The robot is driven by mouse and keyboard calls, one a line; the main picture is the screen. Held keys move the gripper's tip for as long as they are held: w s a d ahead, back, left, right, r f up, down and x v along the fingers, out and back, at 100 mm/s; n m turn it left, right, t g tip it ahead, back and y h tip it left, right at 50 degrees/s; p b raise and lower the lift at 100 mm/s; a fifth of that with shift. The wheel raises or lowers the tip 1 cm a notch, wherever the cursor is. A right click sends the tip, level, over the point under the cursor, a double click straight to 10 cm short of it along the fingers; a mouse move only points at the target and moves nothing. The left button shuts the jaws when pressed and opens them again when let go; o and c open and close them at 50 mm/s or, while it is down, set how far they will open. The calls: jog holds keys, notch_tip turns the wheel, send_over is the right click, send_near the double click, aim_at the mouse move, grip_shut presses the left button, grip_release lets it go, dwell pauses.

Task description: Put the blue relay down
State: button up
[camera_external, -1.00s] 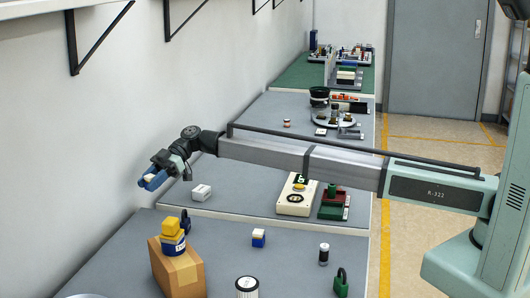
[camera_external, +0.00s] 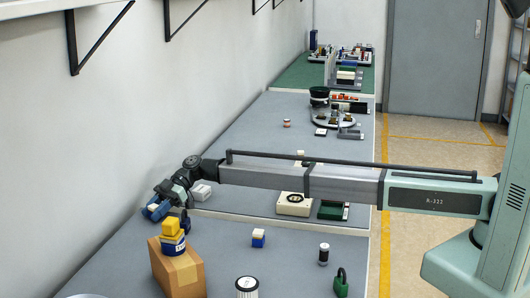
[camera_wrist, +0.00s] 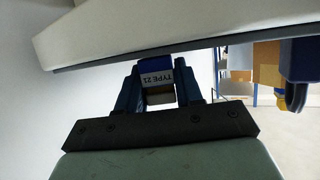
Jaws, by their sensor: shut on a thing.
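The blue relay (camera_wrist: 157,72) is between the blue fingers of my gripper (camera_wrist: 160,92) in the wrist view. A white label on it reads "TYPE 21". In the external view my gripper (camera_external: 156,210) is low over the left edge of the near grey bench, by the wall, with the relay's pale part showing between the fingers. I cannot tell whether the relay touches the bench.
A dark blue padlock (camera_external: 186,224) stands just right of my gripper. A cardboard box (camera_external: 178,272) with yellow and blue items on it is in front. A white block (camera_external: 201,192) is behind. The bench between the box and the blue-white block (camera_external: 258,238) is clear.

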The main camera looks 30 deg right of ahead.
jog(key=shift+f, duration=0.15)
jog(key=o, duration=1)
jog(key=shift+o, duration=0.2)
jog(key=shift+w+d+r, duration=0.1)
jog(key=shift+d+r, duration=0.15)
jog(key=v, duration=1.1)
jog(key=shift+d+r, duration=0.15)
jog(key=shift+w, duration=0.1)
